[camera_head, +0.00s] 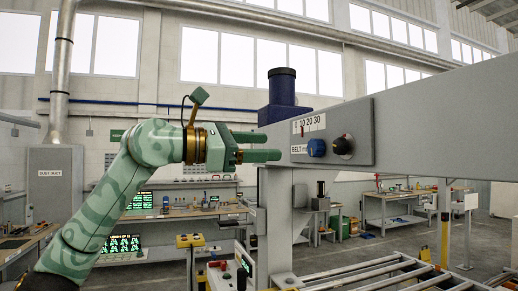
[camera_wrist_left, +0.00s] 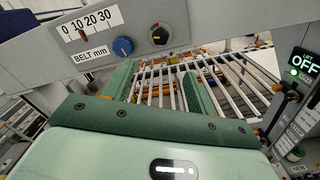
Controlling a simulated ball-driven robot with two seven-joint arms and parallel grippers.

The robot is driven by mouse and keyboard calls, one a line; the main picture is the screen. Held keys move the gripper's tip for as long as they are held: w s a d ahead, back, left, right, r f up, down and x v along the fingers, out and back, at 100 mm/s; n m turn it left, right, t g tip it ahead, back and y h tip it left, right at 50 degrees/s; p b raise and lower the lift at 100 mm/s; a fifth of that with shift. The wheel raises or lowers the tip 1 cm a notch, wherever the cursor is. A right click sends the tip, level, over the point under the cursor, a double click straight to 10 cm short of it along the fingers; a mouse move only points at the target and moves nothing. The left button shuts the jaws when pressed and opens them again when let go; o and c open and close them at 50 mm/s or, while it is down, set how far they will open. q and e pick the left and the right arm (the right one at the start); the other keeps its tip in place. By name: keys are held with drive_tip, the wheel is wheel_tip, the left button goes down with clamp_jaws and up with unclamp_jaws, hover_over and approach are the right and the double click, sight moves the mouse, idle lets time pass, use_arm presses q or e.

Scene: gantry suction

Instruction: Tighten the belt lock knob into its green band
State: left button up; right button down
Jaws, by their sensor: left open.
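A grey panel (camera_head: 365,120) on the beam carries a scale marked 0 10 20 30, a "BELT mm" label, a blue knob (camera_head: 316,147) and a dark knob (camera_head: 343,145). The dark knob has a coloured rim with orange showing; I cannot make out a green band. The left wrist view also shows the blue knob (camera_wrist_left: 123,46) and the dark knob (camera_wrist_left: 160,34), which has a reddish mark. A red pointer (camera_head: 302,131) stands near the 10. My left gripper (camera_head: 272,147) is open and empty, left of the blue knob and apart from both knobs. My right gripper is not in view.
A blue motor-like block (camera_head: 283,92) stands on the beam's left end above my gripper. A roller conveyor (camera_head: 400,277) runs below the beam, also in the left wrist view (camera_wrist_left: 225,75). An "OFF" display (camera_wrist_left: 304,62) is at right there. Workbenches stand behind.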

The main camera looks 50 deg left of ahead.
use_arm(q)
drive_tip(key=n+b, duration=0.1)
drive_tip(key=n, duration=0.1)
drive_tip(key=n+p, duration=0.3)
drive_tip(key=p, duration=0.1)
approach(337, 145)
drive_tip(key=x, duration=0.7)
drive_tip(key=shift+w+d+r, duration=0.1)
drive_tip(key=shift+w+r, duration=0.05)
drive_tip(key=shift+w, duration=0.25)
drive_tip(key=shift+w+d, duration=0.2)
drive_tip(key=shift+w, duration=0.45)
